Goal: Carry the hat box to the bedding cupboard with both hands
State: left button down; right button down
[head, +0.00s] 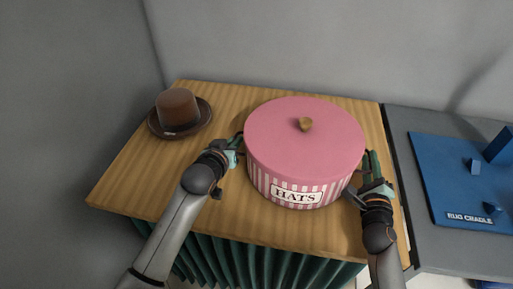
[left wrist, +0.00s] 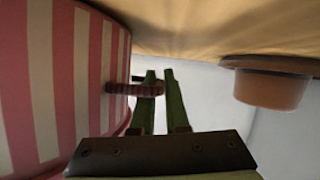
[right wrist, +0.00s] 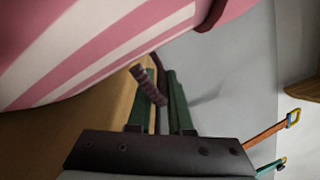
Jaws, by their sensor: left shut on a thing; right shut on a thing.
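The round pink hat box (head: 305,140) has a lid with a wooden knob, striped sides and a HATS label. It appears upright over the wooden tabletop (head: 150,190); I cannot tell whether its base touches the wood. My left gripper (head: 239,141) is at its left side, shut on a ribbed handle (left wrist: 128,88) that shows in the left wrist view. My right gripper (head: 369,164) is at its right side, shut on the other handle (right wrist: 149,86), seen in the right wrist view. No bedding cupboard can be made out.
A brown hat (head: 177,106) lies at the table's back left, clear of my left arm. A green curtain (head: 240,262) hangs below the table's front edge. A wall stands behind.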

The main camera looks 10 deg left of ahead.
pick_arm(q)
jog(key=c, duration=0.9)
grip_release()
pick_arm(e)
jog(key=c, duration=0.8)
grip_release()
jog(key=shift+c, duration=0.2)
pick_arm(q)
jog(key=shift+s, duration=0.1)
pick_arm(e)
jog(key=shift+s, duration=0.1)
pick_arm(q)
jog(key=v, duration=1.2)
pick_arm(e)
jog(key=s, duration=1.2)
